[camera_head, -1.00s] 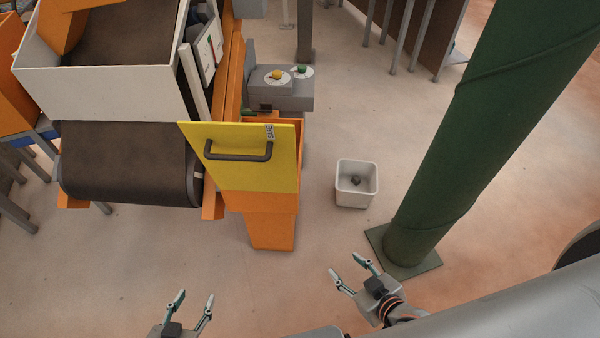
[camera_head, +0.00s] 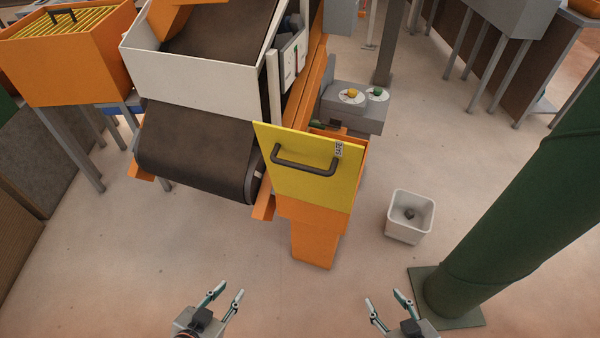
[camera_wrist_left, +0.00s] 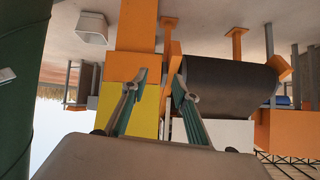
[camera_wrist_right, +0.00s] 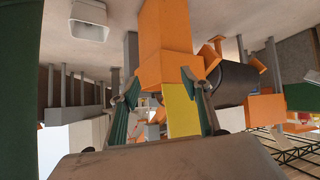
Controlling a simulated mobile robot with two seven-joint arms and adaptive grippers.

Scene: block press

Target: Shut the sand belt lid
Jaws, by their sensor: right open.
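The yellow lid (camera_head: 303,184) with a dark bar handle (camera_head: 304,168) and a small printed label stands raised and slightly tilted on an orange box (camera_head: 318,240), at the end of the dark belt. An opening shows behind its right edge. The lid also shows as yellow in the left wrist view (camera_wrist_left: 142,110) and the right wrist view (camera_wrist_right: 180,112), with no handle visible there. My left gripper (camera_head: 231,291) is open and empty, below and left of the lid in the head view. My right gripper (camera_head: 383,298) is open and empty, below and right. Both are apart from the lid.
The dark conveyor belt (camera_head: 200,150) and white hopper (camera_head: 195,80) lie left of the lid. A grey control box (camera_head: 355,115) with yellow and green knobs stands behind it. A white bin (camera_head: 410,216) and green column (camera_head: 490,250) stand right. The floor before the box is clear.

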